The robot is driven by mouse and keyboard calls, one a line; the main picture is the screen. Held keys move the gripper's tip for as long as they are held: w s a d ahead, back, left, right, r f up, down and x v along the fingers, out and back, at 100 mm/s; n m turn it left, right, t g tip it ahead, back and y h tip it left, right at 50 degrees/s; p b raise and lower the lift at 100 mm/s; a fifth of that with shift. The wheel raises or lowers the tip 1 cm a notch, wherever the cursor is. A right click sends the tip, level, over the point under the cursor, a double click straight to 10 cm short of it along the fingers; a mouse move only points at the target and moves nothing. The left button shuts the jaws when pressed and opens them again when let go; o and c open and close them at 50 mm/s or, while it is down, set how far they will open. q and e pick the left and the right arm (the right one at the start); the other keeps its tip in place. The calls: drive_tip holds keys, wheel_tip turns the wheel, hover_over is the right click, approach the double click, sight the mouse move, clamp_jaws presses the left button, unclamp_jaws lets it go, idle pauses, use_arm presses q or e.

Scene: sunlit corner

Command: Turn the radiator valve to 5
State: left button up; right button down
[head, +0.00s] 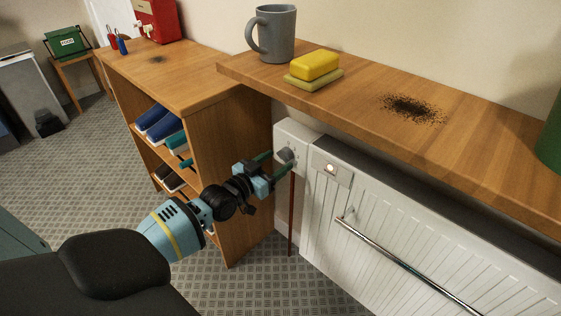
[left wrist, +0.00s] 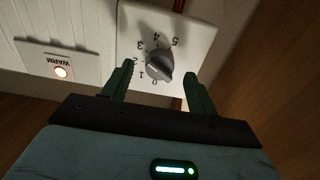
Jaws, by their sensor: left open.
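The radiator valve is a grey knob (head: 286,155) on a white box (head: 294,134) at the radiator's left end. In the left wrist view the knob (left wrist: 159,66) sits on a white plate (left wrist: 190,30) marked 0 to 5, the digits upside down. I cannot tell for sure which number the knob points to. My left gripper (head: 273,163) is open in front of the knob. In the left wrist view its green fingers (left wrist: 158,85) are spread to either side of the knob, with gaps and no visible contact. My right gripper is not in view.
The white radiator (head: 400,228) has a lit WARM panel (head: 331,170) and a metal rail (head: 400,262). A wooden shelf (head: 470,150) overhangs it, with a grey mug (head: 277,35) and a yellow sponge (head: 315,65). A wooden shoe cabinet (head: 235,190) stands left of the valve.

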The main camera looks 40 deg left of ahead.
sight(285, 155)
use_arm(q)
drive_tip(key=shift+w+d, duration=0.1)
drive_tip(key=shift+w, duration=1)
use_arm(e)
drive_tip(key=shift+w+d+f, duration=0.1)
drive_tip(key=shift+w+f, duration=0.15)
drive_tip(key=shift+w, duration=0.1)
use_arm(q)
drive_tip(key=shift+c, duration=0.2)
drive_tip(key=c, duration=0.9)
drive_tip(key=shift+c, duration=0.2)
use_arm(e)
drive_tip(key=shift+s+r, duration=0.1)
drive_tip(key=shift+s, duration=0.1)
